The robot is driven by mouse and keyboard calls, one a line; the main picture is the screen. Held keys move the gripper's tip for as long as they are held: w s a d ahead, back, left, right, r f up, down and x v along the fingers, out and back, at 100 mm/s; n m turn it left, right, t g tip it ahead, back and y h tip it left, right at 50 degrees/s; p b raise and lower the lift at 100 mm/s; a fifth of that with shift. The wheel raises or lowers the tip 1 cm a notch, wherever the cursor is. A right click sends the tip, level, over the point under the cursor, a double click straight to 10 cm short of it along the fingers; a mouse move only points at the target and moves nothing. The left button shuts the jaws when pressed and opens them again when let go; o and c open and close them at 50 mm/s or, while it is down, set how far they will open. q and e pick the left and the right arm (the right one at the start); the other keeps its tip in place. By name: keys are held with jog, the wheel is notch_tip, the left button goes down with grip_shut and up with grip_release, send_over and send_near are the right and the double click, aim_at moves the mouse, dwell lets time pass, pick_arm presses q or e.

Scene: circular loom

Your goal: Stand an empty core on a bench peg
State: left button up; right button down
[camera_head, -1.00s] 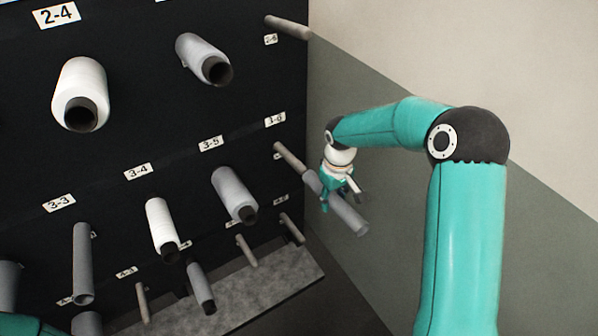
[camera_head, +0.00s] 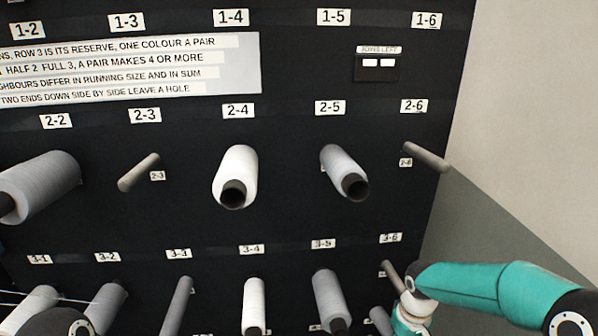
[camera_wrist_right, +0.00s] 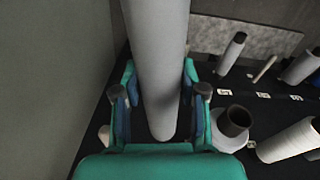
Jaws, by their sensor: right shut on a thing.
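In the right wrist view a plain grey core (camera_wrist_right: 158,65) runs between the fingers of my right gripper (camera_wrist_right: 160,103), which is shut on it. The core's far end leaves the top of that view. In the head view my right gripper is mostly cut off at the bottom edge, below the white wrist part (camera_head: 414,308), close to bare peg 3-6 (camera_head: 391,272). A grey piece (camera_head: 380,319) beside the wrist may be the held core; I cannot tell for sure. My left gripper is out of view. I cannot make out a bench peg.
The dark rack carries a white spool at 2-4 (camera_head: 235,175), a grey spool at 2-5 (camera_head: 344,172) and a grey spool at 3-5 (camera_head: 330,298). Pegs 2-3 (camera_head: 139,172) and 2-6 (camera_head: 427,157) are bare. A wall (camera_head: 530,130) stands at right.

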jog(key=shift+s+a+f+m, duration=0.25)
jog(key=shift+a+m, duration=0.2)
jog(key=shift+a, duration=0.3)
jog(key=shift+s+a+f+m, duration=0.2)
jog(key=shift+a+f+m, duration=0.15)
jog(key=shift+a+m, duration=0.25)
jog(key=shift+s+a+f+m, duration=0.2)
jog(key=shift+a+f+m, duration=0.15)
jog(key=shift+a, duration=0.5)
